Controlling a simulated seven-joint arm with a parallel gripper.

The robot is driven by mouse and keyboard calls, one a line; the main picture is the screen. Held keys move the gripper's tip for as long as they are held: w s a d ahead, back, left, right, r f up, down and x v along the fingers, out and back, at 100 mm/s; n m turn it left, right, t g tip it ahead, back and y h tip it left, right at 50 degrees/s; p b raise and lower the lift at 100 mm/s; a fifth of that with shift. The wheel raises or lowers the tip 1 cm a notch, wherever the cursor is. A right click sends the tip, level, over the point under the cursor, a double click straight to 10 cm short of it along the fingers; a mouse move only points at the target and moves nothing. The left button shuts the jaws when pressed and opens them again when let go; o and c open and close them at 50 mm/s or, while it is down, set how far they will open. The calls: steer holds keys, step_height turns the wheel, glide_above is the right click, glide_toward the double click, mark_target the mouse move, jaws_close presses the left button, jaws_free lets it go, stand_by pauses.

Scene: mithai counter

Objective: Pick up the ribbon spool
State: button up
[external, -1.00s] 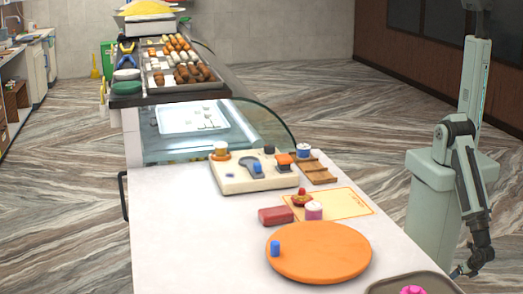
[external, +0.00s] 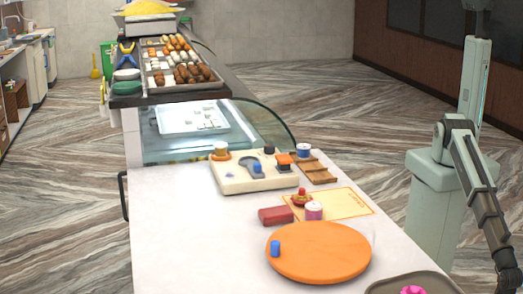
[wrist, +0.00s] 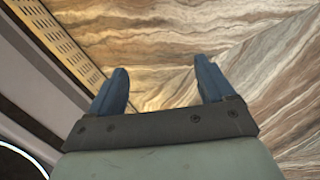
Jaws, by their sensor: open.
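Several small round items could be the ribbon spool, and I cannot tell for sure which it is. A white-and-blue spool-like piece (external: 304,150) stands upright at the back right of the counter, by a brown wooden rack. A pink-and-white cylinder (external: 314,211) stands on a cream printed sheet near the middle. A small blue cylinder (external: 275,248) stands on the orange round board. My gripper (wrist: 160,78) shows in the wrist view with its two blue fingers wide apart and nothing between them. Its end is out of the external view, beyond the lower right, away from the counter items.
The orange board (external: 325,262) lies near the counter front. A red block (external: 276,215) and a cream slab (external: 225,184) with several small items lie behind it. A tray (external: 440,283) with a pink item is at the front right corner. The counter's left part (external: 175,235) is clear.

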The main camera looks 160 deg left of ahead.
steer(key=w+d+r+m+t+h, duration=0.1)
steer(key=w+d+r+m+t, duration=0.1)
steer(key=w+d+r, duration=0.95)
steer(key=w+d+r+m+t, duration=0.1)
steer(key=w+d+r+t, duration=0.1)
steer(key=w+d+r, duration=0.9)
steer(key=d+r, duration=0.6)
steer(key=r, duration=0.3)
steer(key=s+d+r+m+t+h, duration=0.1)
steer(key=d+r, duration=0.6)
steer(key=r, duration=0.3)
steer(key=s+d+r+m+h, duration=0.1)
steer(key=d+r, duration=0.5)
steer(key=r, duration=0.3)
steer(key=shift+d+r, duration=0.2)
steer(key=shift+r, duration=0.15)
steer(key=s+d+r+m, duration=0.1)
steer(key=s+d+r, duration=0.3)
steer(key=s+d, duration=0.45)
steer(key=s+d+r+m, duration=0.1)
steer(key=s+d+r, duration=0.2)
steer(key=s+d, duration=0.6)
steer(key=m+g+y, duration=0.3)
steer(key=m, duration=0.2)
glide_toward(220, 144)
steer(key=f, duration=1)
steer(key=shift+w+a+f, duration=0.1)
steer(key=shift+w, duration=0.15)
